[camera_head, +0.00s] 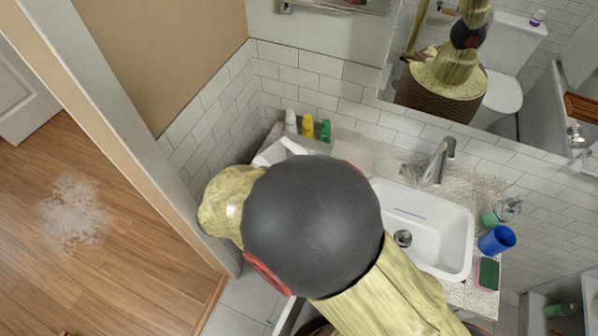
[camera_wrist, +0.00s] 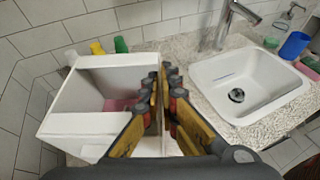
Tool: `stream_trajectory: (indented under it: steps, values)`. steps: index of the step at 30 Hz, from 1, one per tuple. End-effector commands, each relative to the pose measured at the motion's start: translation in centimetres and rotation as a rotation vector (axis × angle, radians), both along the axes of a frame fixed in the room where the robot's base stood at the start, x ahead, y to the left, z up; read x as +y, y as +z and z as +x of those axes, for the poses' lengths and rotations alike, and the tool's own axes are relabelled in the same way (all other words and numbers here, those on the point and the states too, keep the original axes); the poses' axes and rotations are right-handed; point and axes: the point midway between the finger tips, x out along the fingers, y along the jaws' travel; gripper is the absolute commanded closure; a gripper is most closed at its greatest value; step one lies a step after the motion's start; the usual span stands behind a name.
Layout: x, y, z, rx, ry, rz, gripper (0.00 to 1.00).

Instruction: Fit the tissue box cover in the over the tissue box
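A white, open box-shaped piece (camera_wrist: 78,126) is at the left end of the counter in the wrist view. I cannot tell whether it is the cover or the tissue box. A small pink patch (camera_wrist: 120,104) shows inside it. In the head view only part of the white piece (camera_head: 289,147) shows behind my arm. My gripper (camera_wrist: 164,76) is at its right side, with the two fingertips close together and a narrow gap between them. I cannot tell whether a wall of the piece is pinched there. My arm hides the gripper in the head view.
Several small bottles (camera_head: 307,125) stand at the wall behind the white piece. To the right are the sink (camera_head: 448,231), the faucet (camera_head: 438,162), a blue cup (camera_head: 497,240) and a green sponge (camera_head: 488,273). Tiled walls bound the counter's left and back.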

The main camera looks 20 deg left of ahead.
Motion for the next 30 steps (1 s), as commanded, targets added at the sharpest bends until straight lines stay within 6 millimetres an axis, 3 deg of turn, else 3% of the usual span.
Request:
stream_trajectory:
  steps: [30]
  values:
    - [0.0,-2.3,0.0,0.000,0.001,0.000,1.00]
